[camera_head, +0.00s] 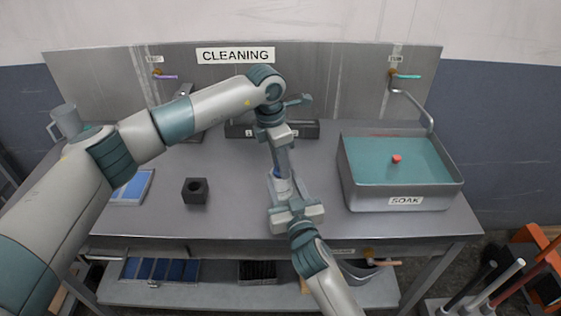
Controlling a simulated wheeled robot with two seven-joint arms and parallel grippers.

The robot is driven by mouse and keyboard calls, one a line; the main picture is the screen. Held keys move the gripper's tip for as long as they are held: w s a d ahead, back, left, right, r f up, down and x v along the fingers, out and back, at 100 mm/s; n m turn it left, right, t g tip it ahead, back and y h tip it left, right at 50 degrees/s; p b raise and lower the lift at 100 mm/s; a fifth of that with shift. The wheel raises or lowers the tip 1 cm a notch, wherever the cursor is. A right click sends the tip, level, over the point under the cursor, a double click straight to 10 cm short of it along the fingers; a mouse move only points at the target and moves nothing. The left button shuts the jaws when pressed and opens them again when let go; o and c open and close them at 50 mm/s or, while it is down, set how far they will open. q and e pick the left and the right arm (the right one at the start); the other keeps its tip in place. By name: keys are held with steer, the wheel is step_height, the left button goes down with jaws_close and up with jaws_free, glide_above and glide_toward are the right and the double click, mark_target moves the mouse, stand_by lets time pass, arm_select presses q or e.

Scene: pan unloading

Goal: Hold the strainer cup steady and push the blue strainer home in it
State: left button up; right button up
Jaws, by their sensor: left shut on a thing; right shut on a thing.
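The strainer cup (281,187), pale and small, is on the middle of the table near its front, partly hidden by my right gripper. My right gripper (284,205) comes from the front and is shut on the cup. The blue strainer (277,174) shows as a small blue patch at the top of the cup. My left gripper (280,145) points down from above, shut, with the strainer below its fingers in line with the cup. How deep the strainer sits in the cup cannot be told at this size.
A soak basin (405,200) with teal liquid and a red thing (396,158) stands at right. A dark square block (195,190) and a blue tray (133,187) lie at left. A clear jug (67,122) stands at back left. Open table lies between block and cup.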

arm_select(q)
steer(key=shift+f, duration=0.15)
steer(key=o, duration=1.2)
steer(key=shift+c, duration=0.2)
step_height(320, 180, up, 12)
steer(key=a, duration=0.1)
steer(key=shift+s+a, duration=0.35)
steer(key=shift+s, duration=0.05)
steer(key=shift+f, duration=0.1)
arm_select(e)
steer(key=o, duration=1.2)
steer(key=shift+o, duration=0.2)
steer(key=shift+s, duration=0.1)
